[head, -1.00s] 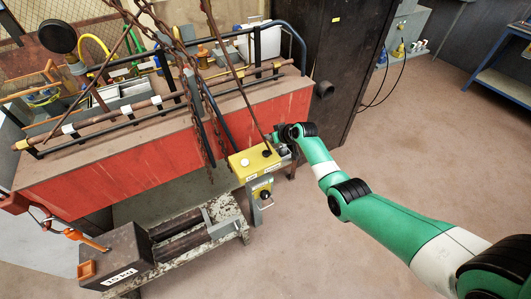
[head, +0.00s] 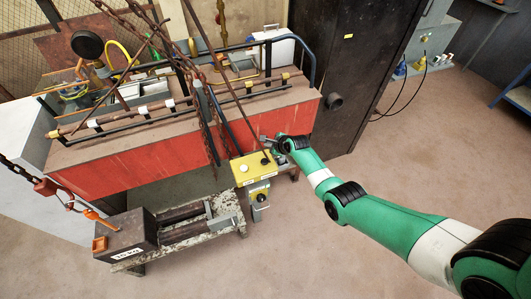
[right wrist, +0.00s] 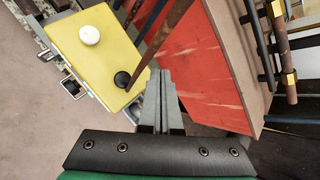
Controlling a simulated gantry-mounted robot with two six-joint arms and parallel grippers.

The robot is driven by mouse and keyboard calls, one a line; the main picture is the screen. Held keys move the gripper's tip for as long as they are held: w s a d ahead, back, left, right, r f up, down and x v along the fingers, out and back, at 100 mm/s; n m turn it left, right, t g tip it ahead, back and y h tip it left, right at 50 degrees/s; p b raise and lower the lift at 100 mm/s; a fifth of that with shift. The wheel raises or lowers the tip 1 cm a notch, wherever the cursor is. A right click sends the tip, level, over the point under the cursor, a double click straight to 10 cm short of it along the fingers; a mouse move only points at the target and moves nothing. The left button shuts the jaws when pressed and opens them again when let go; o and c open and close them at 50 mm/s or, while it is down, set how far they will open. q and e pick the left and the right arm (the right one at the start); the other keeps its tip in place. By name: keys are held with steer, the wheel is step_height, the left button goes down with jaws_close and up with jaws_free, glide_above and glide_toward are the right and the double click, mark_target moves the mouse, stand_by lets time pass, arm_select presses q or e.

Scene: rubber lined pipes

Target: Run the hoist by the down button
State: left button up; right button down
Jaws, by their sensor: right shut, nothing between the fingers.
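The yellow control box (head: 254,174) stands in front of the red bench, with a white button (head: 244,168) and a black button (head: 265,161) on top. Their labels are too small to read. The right wrist view also shows the white button (right wrist: 90,35) and black button (right wrist: 122,79). My right gripper (right wrist: 157,75) is shut and empty, close beside the black button; no clear contact shows. It also shows in the head view (head: 268,140) at the box's back right. The orange hook (head: 97,216) of the hoist chain hangs near the dark weight block (head: 128,232). My left gripper is out of view.
The red bench (head: 130,167) carries a rack of pipes (head: 150,108). Rusty chains (head: 207,130) and rods hang in front of it, close to the box. A low stand (head: 236,213) holds the block and dark pipes. A dark cabinet (head: 345,80) stands behind. The right floor is clear.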

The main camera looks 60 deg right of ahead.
mark_target(267, 162)
arm_select(q)
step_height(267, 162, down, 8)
steer(key=b, duration=0.8)
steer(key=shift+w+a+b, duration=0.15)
steer(key=shift+b, duration=0.2)
arm_select(e)
steer(key=f, duration=0.8)
steer(key=shift+w+a+f, duration=0.2)
steer(key=shift+a+f, duration=0.1)
steer(key=shift+f, duration=0.1)
arm_select(q)
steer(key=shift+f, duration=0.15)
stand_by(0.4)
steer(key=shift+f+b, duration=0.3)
steer(key=shift+b, duration=0.05)
arm_select(e)
steer(key=shift+f, duration=0.35)
